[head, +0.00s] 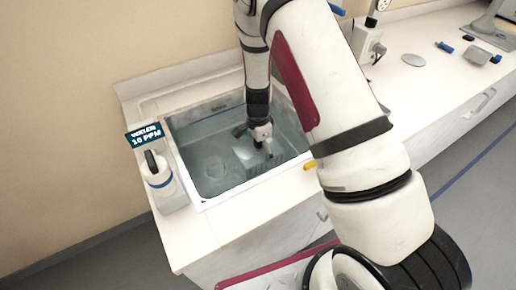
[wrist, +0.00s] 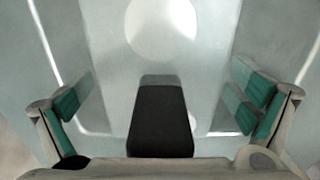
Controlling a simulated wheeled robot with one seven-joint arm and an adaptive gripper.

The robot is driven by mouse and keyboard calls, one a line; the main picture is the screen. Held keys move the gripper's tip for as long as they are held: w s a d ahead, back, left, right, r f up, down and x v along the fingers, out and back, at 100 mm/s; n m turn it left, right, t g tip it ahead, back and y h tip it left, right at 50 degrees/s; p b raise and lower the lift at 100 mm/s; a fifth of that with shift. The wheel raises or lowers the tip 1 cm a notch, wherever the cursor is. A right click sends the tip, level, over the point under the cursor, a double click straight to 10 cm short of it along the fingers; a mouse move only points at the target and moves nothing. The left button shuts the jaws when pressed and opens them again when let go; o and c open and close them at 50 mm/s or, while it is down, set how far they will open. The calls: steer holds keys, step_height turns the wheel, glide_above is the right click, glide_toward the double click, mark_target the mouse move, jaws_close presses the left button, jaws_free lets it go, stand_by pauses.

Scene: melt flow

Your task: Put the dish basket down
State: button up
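My gripper (head: 256,142) reaches down into the grey sink (head: 203,188) in the head view. In the wrist view its two fingers with teal pads (wrist: 155,104) stand wide apart. A dark upright block (wrist: 161,122), perhaps the dish basket's handle, shows between them, with a gap on each side. A pale, squarish patch (head: 246,158) lies beside the fingertips in the head view. It may be the dish basket, but its outline is unclear. I cannot tell whether it rests on the sink floor.
A white bottle (head: 158,176) with a dark handle stands left of the sink, by a blue sign (head: 146,136) reading 10 PPM. A yellow item (head: 309,165) sits at the sink's front right rim. Small blue and grey items (head: 476,55) lie on the right counter.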

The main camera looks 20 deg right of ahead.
steer(key=shift+r, duration=0.1)
step_height(320, 180, up, 13)
steer(key=shift+f, duration=0.15)
steer(key=s+a+r+n+t+y, duration=0.1)
steer(key=s+r+n, duration=0.4)
steer(key=r, duration=0.4)
steer(key=s+r+n+t+y, duration=0.1)
steer(key=s+r+n, duration=0.1)
steer(key=s+r, duration=0.6)
steer(key=s+r+n+t+h, duration=0.1)
steer(key=s+r+n, duration=0.3)
steer(key=s, duration=0.4)
steer(key=s+d+r+n+t+h, duration=0.1)
steer(key=s+r+n, duration=0.3)
steer(key=s, duration=0.4)
steer(key=shift+d+r+n, duration=0.15)
steer(key=shift+d+n, duration=0.15)
steer(key=shift+n, duration=0.1)
steer(key=shift+r+p, duration=0.45)
